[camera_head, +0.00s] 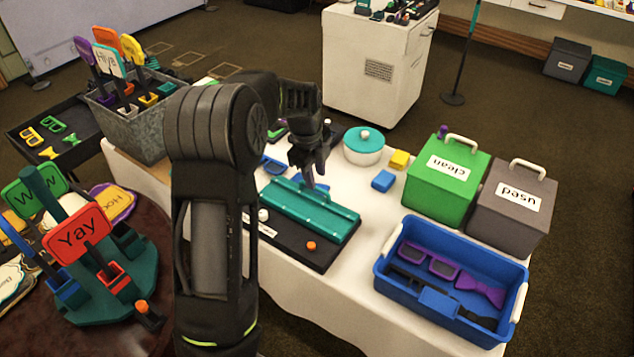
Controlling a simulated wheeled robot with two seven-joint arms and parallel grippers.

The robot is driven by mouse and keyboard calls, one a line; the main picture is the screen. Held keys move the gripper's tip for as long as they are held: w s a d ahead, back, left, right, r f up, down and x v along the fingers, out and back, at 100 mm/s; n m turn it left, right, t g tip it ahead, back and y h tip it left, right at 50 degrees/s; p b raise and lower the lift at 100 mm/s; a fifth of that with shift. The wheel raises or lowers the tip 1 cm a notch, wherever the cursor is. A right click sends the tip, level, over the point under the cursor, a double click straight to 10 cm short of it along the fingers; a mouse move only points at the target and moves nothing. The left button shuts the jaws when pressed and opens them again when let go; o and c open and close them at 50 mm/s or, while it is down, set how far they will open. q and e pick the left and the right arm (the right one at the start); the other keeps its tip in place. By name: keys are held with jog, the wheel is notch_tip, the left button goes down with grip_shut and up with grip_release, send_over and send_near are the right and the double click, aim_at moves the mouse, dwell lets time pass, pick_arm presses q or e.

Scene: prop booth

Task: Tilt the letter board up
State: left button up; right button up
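The letter board looks like a teal ridged panel (318,212) lying flat or nearly flat on a black base (312,254) on the white-covered table. The base carries a white knob (263,215) and an orange knob (311,245) at its near side. My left gripper (318,180) points down at the panel's far edge, around its middle. Its fingertips are at or just above the panel; I cannot tell whether they touch. The fingers are dark and small, so their opening is unclear. My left arm hides the panel's left surroundings. My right gripper is out of view.
A teal-lidded white pot (363,147), a blue block (383,181) and a yellow block (399,159) stand behind the board. Right of it are a green box (446,185), a grey box (511,205) and a blue tray (450,309) with props. A sign rack (112,283) stands left.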

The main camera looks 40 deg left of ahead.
aim_at(318, 188)
pick_arm(q)
jog(key=f, duration=0.2)
jog(key=w+f, duration=0.1)
jog(key=f, duration=0.1)
jog(key=shift+f, duration=0.15)
jog(key=shift+c, duration=0.4)
grip_shut()
dwell(0.9)
